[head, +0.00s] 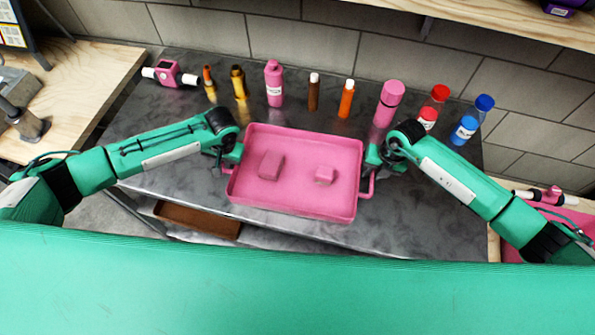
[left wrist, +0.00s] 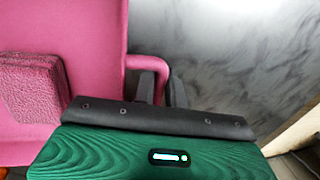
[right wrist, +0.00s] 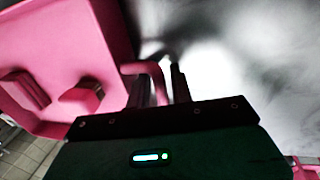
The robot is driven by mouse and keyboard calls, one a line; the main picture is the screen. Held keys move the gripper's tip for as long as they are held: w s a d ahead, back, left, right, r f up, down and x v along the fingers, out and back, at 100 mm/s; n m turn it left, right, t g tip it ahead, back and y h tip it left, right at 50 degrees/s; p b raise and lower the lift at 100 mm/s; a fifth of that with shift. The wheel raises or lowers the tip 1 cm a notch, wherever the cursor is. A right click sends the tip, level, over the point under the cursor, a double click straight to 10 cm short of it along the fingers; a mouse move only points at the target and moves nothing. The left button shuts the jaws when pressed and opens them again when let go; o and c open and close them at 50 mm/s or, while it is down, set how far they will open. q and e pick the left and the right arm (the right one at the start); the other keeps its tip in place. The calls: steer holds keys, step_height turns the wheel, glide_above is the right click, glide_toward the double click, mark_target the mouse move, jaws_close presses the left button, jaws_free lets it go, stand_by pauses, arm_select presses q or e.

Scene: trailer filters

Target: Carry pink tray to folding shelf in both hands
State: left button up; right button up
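The pink tray (head: 292,205) is in the middle of the head view, over the front part of the dark metal table, with two pink blocks (head: 271,165) (head: 325,174) in it. Whether it touches the table is hard to tell. My left gripper (head: 229,154) is at its left handle; in the left wrist view the pink handle (left wrist: 158,68) runs between the fingers. My right gripper (head: 372,160) is at its right handle; in the right wrist view that handle (right wrist: 150,68) also runs between the fingers. I cannot pick out a folding shelf with certainty.
Several bottles stand along the back of the metal table (head: 180,180), including a pink flask (head: 391,100) and a blue-capped one (head: 465,130). A wooden worktop (head: 85,90) is at left, a wooden wall shelf (head: 500,25) at upper right. A brown tray (head: 197,221) lies below the table's front edge.

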arm_select(q)
jaws_close()
arm_select(e)
jaws_close()
arm_select(q)
steer(key=shift+r, duration=0.2)
arm_select(e)
steer(key=shift+r, duration=0.2)
